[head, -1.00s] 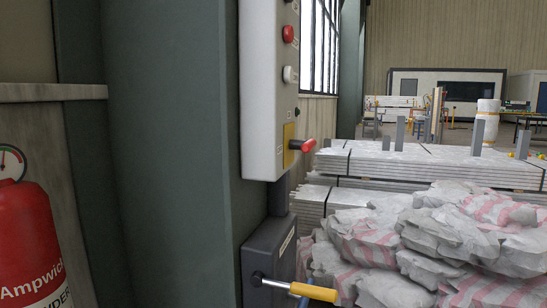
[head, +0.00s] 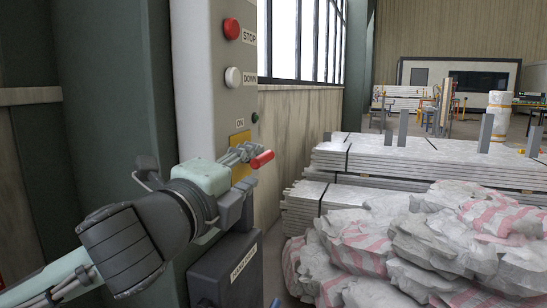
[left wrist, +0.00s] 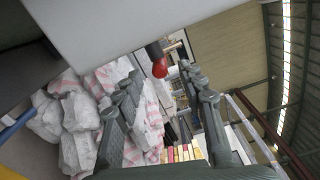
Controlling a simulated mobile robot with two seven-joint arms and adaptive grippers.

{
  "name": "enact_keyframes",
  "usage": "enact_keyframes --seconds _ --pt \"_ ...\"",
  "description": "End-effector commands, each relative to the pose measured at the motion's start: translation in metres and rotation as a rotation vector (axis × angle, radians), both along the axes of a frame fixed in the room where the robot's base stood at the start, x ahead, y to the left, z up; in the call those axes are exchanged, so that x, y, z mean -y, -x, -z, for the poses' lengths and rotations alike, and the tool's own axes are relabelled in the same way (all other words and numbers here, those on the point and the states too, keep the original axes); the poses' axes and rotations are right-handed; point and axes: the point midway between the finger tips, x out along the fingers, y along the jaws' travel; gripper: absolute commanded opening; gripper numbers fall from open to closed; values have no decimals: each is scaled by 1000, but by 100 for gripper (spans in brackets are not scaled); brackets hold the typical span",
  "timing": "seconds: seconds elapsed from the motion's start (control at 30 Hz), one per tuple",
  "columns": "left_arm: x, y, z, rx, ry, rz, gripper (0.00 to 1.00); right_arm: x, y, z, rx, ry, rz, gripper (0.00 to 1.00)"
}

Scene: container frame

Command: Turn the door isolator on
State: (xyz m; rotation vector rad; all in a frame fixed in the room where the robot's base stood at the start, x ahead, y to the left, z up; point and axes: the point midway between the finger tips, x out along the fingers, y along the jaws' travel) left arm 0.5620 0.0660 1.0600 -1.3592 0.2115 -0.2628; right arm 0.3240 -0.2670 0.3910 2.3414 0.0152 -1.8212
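The door isolator is a red-tipped handle (head: 262,159) on a yellow plate (head: 240,148), low on a grey control panel (head: 200,70), with an "ON" label above the plate. The red tip points out to the right of the panel. My left gripper (head: 240,155) is at the handle and covers its base in the head view. In the left wrist view the fingers (left wrist: 160,95) are spread, and the red handle (left wrist: 160,68) shows in the gap between them, near the fingertips. I cannot tell whether a finger touches it. My right gripper is not in view.
A red STOP button (head: 232,29) and a white DOWN button (head: 233,77) sit higher on the panel. A dark labelled box (head: 225,272) is below it. Stacked sheets (head: 400,160) and grey-and-pink sacks (head: 420,240) stand to the right. A green column (head: 110,110) is at the left.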

Motion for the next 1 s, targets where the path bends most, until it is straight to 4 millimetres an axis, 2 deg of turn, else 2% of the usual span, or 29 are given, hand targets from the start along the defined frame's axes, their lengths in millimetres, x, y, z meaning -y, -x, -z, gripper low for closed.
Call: enact_keyframes --seconds 0.2,0.37,0.5,0.73,0.77,1.0 --pt "12 -35 0 -4 2 1 40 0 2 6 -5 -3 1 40" --pt "18 -54 0 -2 2 2 40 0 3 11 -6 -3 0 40" --pt "20 -61 1 -3 1 2 40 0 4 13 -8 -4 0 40" --pt "21 -62 1 -2 2 2 40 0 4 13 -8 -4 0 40" --pt "21 -62 1 -2 2 3 39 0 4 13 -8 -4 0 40" --pt "21 -61 1 -3 2 3 9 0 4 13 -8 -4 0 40"
